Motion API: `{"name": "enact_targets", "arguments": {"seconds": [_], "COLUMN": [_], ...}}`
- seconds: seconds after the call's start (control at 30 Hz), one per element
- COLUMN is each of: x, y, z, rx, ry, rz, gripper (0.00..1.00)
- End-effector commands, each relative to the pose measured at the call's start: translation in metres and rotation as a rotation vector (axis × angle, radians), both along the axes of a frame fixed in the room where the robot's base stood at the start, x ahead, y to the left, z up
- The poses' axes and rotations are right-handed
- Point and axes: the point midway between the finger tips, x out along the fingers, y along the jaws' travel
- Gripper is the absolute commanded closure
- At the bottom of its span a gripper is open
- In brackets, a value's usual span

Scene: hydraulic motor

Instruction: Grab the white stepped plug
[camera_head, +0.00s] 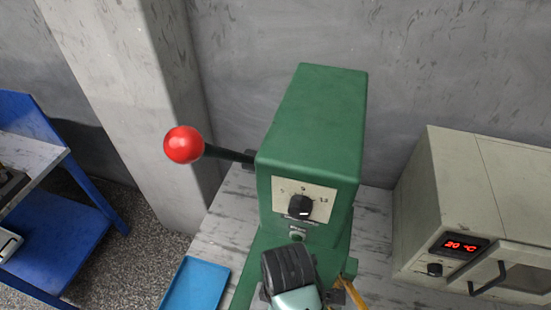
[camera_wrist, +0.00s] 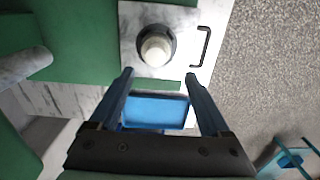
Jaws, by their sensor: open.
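The white stepped plug (camera_wrist: 156,48) shows in the wrist view, near the top centre. It sits inside a dark round ring on a pale marbled plate (camera_wrist: 188,20) with a black handle. The plug is not visible in the head view, where my arm and the green machine (camera_head: 312,130) fill the lower middle.
A blue tray (camera_head: 197,284) lies left of the machine; a blue tray (camera_wrist: 155,111) also shows between my fingers. A red-knobbed lever (camera_head: 184,145) sticks out left. A beige oven (camera_head: 440,190) stands right. A blue bench (camera_head: 62,235) is far left, with open floor between.

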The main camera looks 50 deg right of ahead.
Motion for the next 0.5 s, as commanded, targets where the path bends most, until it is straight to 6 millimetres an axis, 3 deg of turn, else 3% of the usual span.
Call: {"name": "enact_targets", "arguments": {"seconds": [0.2,0.5], "x": [0.001,0.003], "y": [0.000,-0.001], "z": [-0.040,-0.060], "rx": [0.001,-0.001], "ry": [0.000,-0.003], "rz": [0.000,0.000], "gripper": [0.19,0.19]}}
